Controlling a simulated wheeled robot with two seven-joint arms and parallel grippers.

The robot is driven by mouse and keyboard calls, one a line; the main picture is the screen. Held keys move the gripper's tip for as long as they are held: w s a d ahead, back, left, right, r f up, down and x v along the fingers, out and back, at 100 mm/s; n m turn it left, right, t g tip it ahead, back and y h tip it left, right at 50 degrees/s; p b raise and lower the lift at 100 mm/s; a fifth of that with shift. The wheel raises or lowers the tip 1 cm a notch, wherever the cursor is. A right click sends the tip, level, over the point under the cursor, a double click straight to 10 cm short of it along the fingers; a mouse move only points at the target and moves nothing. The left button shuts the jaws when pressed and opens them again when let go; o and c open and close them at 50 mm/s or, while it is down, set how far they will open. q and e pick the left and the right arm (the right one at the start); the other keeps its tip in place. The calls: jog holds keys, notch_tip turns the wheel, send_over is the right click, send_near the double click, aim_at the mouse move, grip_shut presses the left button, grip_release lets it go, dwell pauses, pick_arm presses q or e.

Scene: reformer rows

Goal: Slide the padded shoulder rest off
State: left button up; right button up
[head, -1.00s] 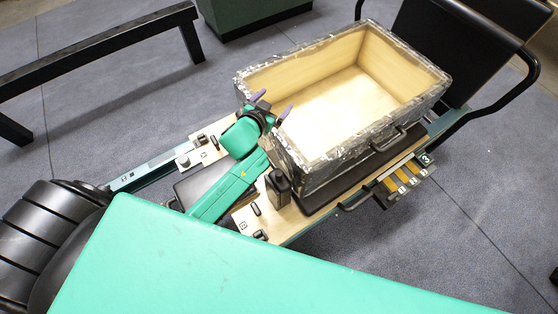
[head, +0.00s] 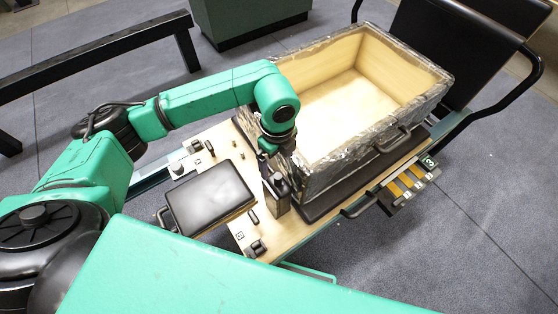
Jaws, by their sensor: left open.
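A black upright shoulder rest (head: 278,194) stands on the pale wooden board of the carriage, beside the near left corner of the box. My left gripper (head: 268,152) points down just above and behind the top of this rest. It is open; its fingertips are mostly hidden, and I cannot tell whether they touch the rest. A flat black pad (head: 210,194) lies left of the rest, with a black handle loop at its left end. My right gripper is not in view.
An open wooden box (head: 345,110) with foil-like outer walls fills the carriage to the right. Numbered yellow straps (head: 408,183) lie at the right edge. A black beam (head: 95,50) stands at the upper left. Grey floor (head: 430,260) is clear at the lower right.

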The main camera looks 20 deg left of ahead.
aim_at(278, 176)
pick_arm(q)
notch_tip(278, 176, down, 14)
jog(key=shift+d+f, duration=0.1)
grip_shut()
jog(key=shift+r+p, duration=2.8)
jog(key=shift+r, duration=0.55)
